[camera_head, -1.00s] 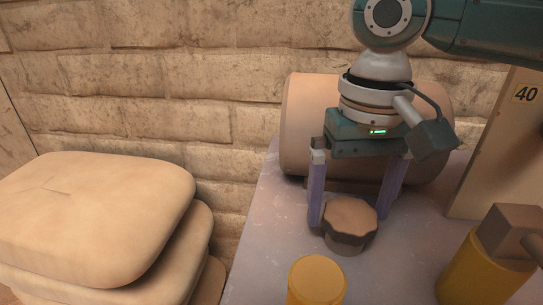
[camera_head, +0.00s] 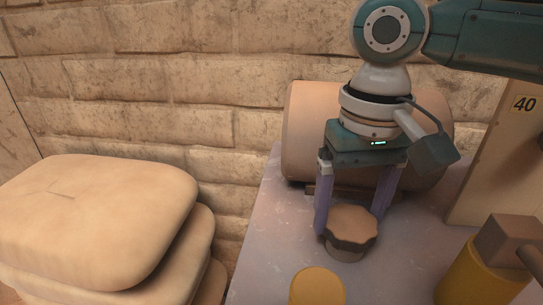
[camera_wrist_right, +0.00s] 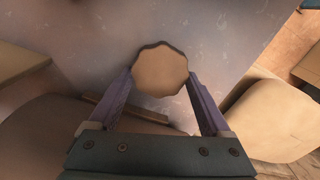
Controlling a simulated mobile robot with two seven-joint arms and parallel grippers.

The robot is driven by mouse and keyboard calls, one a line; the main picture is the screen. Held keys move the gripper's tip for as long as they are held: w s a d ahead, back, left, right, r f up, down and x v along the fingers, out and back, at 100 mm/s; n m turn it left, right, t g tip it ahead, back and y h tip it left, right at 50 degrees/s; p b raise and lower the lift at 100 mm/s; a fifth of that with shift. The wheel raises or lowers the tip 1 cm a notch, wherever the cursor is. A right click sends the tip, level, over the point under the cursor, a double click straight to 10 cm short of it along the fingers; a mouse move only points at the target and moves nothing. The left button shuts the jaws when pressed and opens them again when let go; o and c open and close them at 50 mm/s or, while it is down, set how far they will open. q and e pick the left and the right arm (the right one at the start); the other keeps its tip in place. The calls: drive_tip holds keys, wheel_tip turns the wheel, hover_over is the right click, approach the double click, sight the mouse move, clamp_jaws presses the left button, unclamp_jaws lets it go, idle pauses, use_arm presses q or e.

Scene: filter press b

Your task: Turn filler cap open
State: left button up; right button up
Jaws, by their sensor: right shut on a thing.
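The filler cap (camera_head: 351,226) is a round brown knob with a scalloped rim on a short neck. It stands upright on the grey-purple top surface. My right gripper (camera_head: 349,220) comes down from above, with one purple finger on each side of the cap, and is shut on it. In the right wrist view the cap (camera_wrist_right: 161,71) sits between the two fingertips (camera_wrist_right: 159,78). The far finger's contact is partly hidden behind the cap in the head view. My left gripper is not in view.
A large tan cylinder (camera_head: 303,130) lies behind the gripper. A yellow post (camera_head: 317,287) stands in front of the cap, and a yellow cylinder with a brown block (camera_head: 506,240) at right. Stacked tan sacks (camera_head: 95,215) are at left. A panel marked 40 (camera_head: 497,165) stands at right.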

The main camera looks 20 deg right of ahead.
drive_tip(key=n+p, duration=0.1)
drive_tip(key=p, duration=0.2)
drive_tip(key=n+p, duration=0.2)
drive_tip(key=p, duration=0.1)
drive_tip(key=shift+a+r+n, duration=0.1)
drive_tip(key=shift+r+n, duration=0.2)
drive_tip(key=n+p, duration=0.1)
drive_tip(key=n, duration=0.1)
drive_tip(key=shift+a+f+n+p, duration=0.1)
drive_tip(key=shift+n+p, duration=0.2)
drive_tip(key=shift+n, duration=0.1)
drive_tip(key=n+p, duration=0.1)
drive_tip(key=n, duration=0.1)
drive_tip(key=shift+s+a+n, duration=0.1)
drive_tip(key=shift+n, duration=0.3)
drive_tip(key=n+p, duration=0.1)
drive_tip(key=n, duration=0.1)
drive_tip(key=shift+f+n, duration=0.1)
drive_tip(key=shift+n, duration=0.2)
drive_tip(key=n, duration=0.3)
drive_tip(key=shift+s+a+n+p, duration=0.1)
drive_tip(key=shift+a+n+p, duration=0.05)
drive_tip(key=shift+n+p, duration=0.25)
drive_tip(key=n, duration=0.3)
drive_tip(key=shift+s+n, duration=0.15)
drive_tip(key=shift+n, duration=1.55)
